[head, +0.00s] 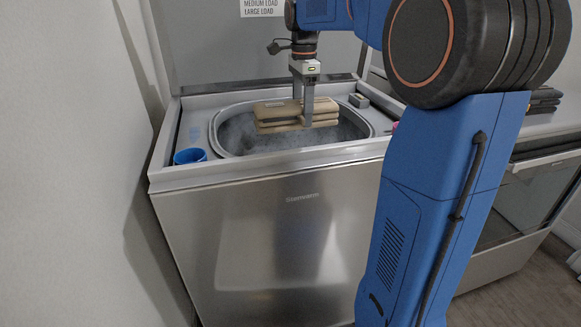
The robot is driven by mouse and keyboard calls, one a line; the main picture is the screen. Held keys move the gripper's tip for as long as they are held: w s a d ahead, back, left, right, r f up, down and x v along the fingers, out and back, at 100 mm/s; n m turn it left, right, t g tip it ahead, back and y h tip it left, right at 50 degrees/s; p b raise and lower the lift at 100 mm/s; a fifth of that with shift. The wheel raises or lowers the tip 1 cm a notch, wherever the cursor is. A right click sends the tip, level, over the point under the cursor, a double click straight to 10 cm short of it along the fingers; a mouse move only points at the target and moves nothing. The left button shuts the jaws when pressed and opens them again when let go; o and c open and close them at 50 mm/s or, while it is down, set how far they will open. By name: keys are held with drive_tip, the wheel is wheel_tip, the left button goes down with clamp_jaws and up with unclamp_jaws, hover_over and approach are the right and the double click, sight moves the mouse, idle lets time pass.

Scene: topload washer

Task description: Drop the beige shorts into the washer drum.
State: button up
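The beige shorts (276,113) are a folded, layered bundle in the head view. They hang at the washer's opening, over the drum. My gripper (307,112) points down from above, with a finger in front of the bundle's right part, and it appears shut on the shorts. The far finger is mostly hidden behind the cloth. The washer (268,238) is a steel top-loader with its lid (255,50) raised at the back. The drum (238,133) is open, and grey shows inside it around and below the shorts. Its bottom is hidden.
A blue cup (190,156) sits on the washer's top at the front left. Dark folded cloth (544,98) lies on the counter at right. A wall stands close on the left.

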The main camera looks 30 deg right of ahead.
drive_tip(key=shift+f, duration=0.6)
drive_tip(key=o, duration=1.4)
drive_tip(key=shift+c, duration=0.2)
wheel_tip(320, 180, up, 17)
drive_tip(key=shift+r, duration=0.2)
